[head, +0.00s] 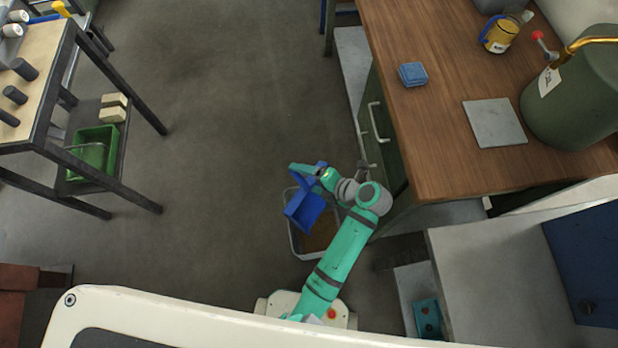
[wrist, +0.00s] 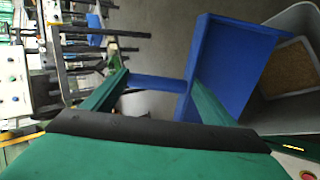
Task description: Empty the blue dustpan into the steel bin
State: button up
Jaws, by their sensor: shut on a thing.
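The blue dustpan (head: 304,212) is in my gripper (head: 322,175), over the steel bin (head: 296,246) in the head view. My gripper is shut on the dustpan's handle. In the wrist view the dustpan (wrist: 237,72) is beyond the two green fingers (wrist: 155,95), and its handle runs between them. The dustpan is tilted, with its broad face turned to one side. The grey bin (wrist: 292,113) shows behind it at the right, with a brown layer inside. I cannot tell whether anything is left in the dustpan. The far part of the bin is hidden by the dustpan and my arm.
A wooden-topped cabinet (head: 450,95) with drawers stands close on the right, holding a blue sponge stack (head: 413,74), a grey plate (head: 494,123) and a green tank (head: 580,100). A shelf with a green crate (head: 94,150) is at left. Floor between is clear.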

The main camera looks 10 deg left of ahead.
jog(key=w+a+f+g+h, duration=0.4)
jog(key=w+a+f+h, duration=0.1)
jog(key=a+f+h, duration=0.4)
notch_tip(320, 180, down, 2)
jog(key=shift+a+f, duration=0.15)
jog(key=shift+a, duration=0.8)
jog(key=shift+w, duration=0.15)
jog(key=d+r+m, duration=0.1)
jog(key=d+m, duration=0.4)
jog(key=m, duration=0.4)
jog(key=w+d+r+m, duration=0.1)
jog(key=d+m, duration=0.4)
jog(key=m, duration=0.4)
jog(key=w+d+r+m, duration=0.1)
jog(key=d+m, duration=0.4)
jog(key=m, duration=0.4)
jog(key=shift+w+d+r+m, duration=0.1)
jog(key=shift+w+r+m, duration=0.15)
jog(key=shift+r+m, duration=0.1)
jog(key=d+m, duration=0.2)
jog(key=m, duration=0.1)
jog(key=shift+r, duration=0.2)
jog(key=shift+a, duration=0.15)
